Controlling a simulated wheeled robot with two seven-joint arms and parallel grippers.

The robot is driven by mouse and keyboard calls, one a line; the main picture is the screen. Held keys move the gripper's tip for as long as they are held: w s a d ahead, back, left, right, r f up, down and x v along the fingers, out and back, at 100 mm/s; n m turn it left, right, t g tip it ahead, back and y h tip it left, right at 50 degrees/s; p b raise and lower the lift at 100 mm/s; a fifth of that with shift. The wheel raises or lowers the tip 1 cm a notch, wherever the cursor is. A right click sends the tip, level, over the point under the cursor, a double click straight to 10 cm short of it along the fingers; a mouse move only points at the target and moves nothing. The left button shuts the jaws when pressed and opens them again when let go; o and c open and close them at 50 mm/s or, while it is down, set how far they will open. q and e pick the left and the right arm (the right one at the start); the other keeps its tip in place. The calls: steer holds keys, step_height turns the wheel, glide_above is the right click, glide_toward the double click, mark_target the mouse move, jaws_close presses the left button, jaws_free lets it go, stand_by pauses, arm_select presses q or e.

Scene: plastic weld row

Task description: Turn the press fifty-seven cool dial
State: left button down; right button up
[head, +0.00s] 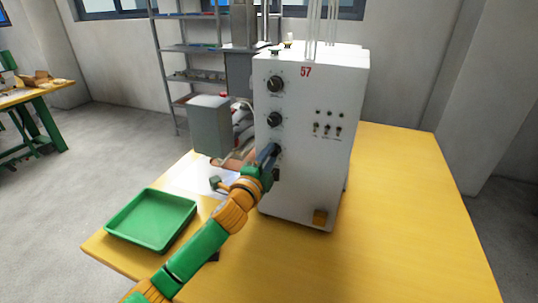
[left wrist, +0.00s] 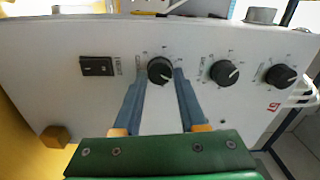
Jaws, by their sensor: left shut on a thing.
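The press (head: 300,185) is a white box marked 57 on the yellow table. Three black dials run down its front: the top dial (head: 275,84), the middle dial (head: 274,120) and a lowest one mostly hidden behind my gripper. My left gripper (head: 272,152) reaches the lowest dial. In the left wrist view its two blue-grey fingers lie on either side of that lowest dial (left wrist: 160,70), shut on it. The other dials (left wrist: 224,72) are free beside it. The dial labels are too small to read. My right gripper is not in view.
A black rocker switch (left wrist: 97,66) sits beside the gripped dial. Small toggles (head: 327,128) are on the panel's right part. A grey box (head: 210,125) stands left of the press. A green tray (head: 150,220) lies at the table's left. The table's right side is clear.

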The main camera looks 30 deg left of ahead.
arm_select(q)
steer(key=shift+a+r+n+p, duration=0.15)
steer(key=shift+n+p, duration=1.8)
steer(key=shift+n, duration=3.3)
steer(key=shift+d+r+n+p, duration=0.15)
steer(key=shift+n+p, duration=1.75)
steer(key=shift+n, duration=3.35)
steer(key=shift+a+n, duration=0.1)
steer(key=shift+n, duration=0.2)
steer(key=c, duration=0.8)
jaws_free()
steer(key=o, duration=0.3)
steer(key=shift+f, duration=0.1)
steer(key=shift+w+f, duration=0.1)
